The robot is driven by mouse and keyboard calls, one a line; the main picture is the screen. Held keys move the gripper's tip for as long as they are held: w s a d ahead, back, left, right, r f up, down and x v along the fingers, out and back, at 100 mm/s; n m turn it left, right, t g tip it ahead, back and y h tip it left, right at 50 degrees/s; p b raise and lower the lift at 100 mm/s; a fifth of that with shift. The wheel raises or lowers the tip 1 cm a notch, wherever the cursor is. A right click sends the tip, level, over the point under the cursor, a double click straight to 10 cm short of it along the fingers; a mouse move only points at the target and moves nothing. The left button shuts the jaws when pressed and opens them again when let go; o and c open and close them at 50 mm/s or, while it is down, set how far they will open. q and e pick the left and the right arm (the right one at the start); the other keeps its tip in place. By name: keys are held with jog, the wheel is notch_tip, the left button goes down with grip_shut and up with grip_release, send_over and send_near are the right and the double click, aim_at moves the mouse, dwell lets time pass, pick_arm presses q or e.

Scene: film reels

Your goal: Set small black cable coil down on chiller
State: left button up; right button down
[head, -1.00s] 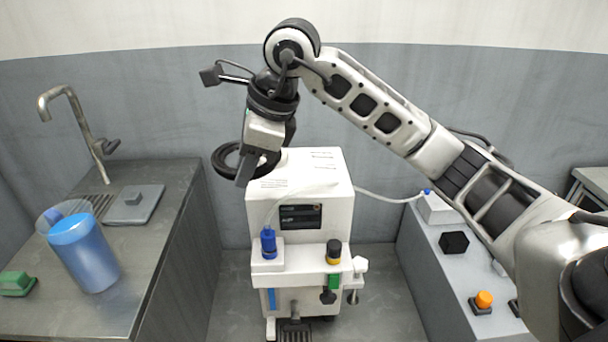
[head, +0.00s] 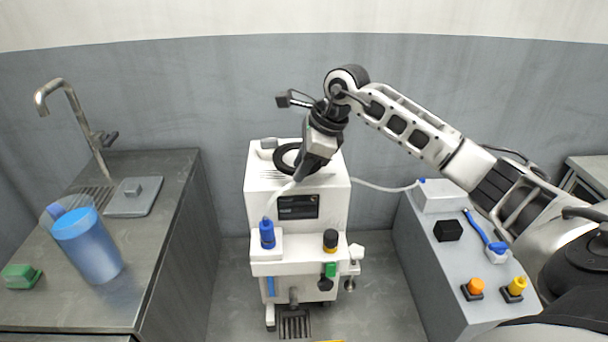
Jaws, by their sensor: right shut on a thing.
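The small black cable coil (head: 284,168) is a black ring at the top of the white chiller (head: 262,205), in the middle of the head view. My right gripper (head: 300,174) points down and left at the coil's right side and is shut on it. The coil looks to be on or just above the chiller's top; I cannot tell whether it touches. The gripper hides part of the coil's right side. My left gripper is not in view.
A counter on the left holds a blue jug (head: 90,250), a green block (head: 20,277) and a tap (head: 75,110). A grey bench (head: 430,265) on the right carries a black cube (head: 448,230) and an orange knob (head: 474,287). A white hose (head: 385,187) runs from the chiller to the bench.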

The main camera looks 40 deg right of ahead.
jog(key=shift+d+f, duration=0.15)
jog(key=shift+f, duration=0.75)
jog(key=shift+d+f, duration=0.15)
jog(key=shift+f, duration=0.75)
jog(key=shift+f, duration=0.15)
jog(key=c, duration=1.1)
grip_release()
